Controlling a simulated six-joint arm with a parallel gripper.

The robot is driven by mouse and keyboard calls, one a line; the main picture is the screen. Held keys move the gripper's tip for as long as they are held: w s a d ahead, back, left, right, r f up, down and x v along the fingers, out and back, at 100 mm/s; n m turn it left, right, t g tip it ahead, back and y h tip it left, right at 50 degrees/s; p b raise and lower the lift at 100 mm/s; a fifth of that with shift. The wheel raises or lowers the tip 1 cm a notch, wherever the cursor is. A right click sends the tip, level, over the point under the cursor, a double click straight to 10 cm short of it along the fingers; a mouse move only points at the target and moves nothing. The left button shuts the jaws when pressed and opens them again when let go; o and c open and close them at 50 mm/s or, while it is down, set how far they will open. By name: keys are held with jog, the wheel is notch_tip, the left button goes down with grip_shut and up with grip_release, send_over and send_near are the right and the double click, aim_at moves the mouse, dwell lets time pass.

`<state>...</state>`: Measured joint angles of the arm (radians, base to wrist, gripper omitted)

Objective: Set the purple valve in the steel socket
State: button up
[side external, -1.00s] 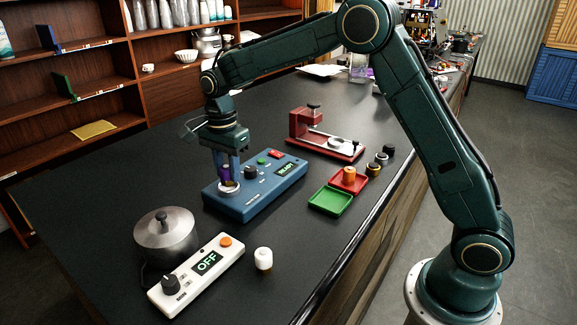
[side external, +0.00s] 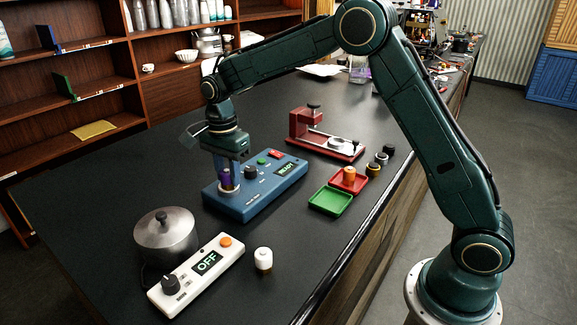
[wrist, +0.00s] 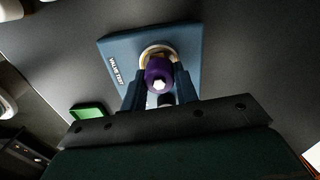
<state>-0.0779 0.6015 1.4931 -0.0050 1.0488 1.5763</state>
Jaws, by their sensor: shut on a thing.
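The purple valve (side external: 226,179) is upright between the fingers of my gripper (side external: 228,177), which is shut on it. It sits at the round metal socket on the left end of the blue test box (side external: 262,190). In the wrist view the valve (wrist: 158,76) shows a purple body with a pale tip, and the pale socket ring (wrist: 157,50) shows partly around its far side. The fingers (wrist: 160,88) stand on either side of the valve. Its lower end is hidden, so I cannot tell how deep it sits. The box's display (side external: 286,169) reads READY.
A red fixture (side external: 325,147) stands behind the box. A green tray (side external: 330,201) and a red tray (side external: 348,180) with an orange part lie to the right. A steel pot (side external: 166,238), a white OFF controller (side external: 197,274) and a white-capped part (side external: 263,259) stand in front.

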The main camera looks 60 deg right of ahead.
jog(key=shift+f, duration=0.4)
dwell(1.4)
jog(key=o, duration=1.5)
jog(key=shift+o, duration=0.2)
jog(key=shift+r, duration=4.1)
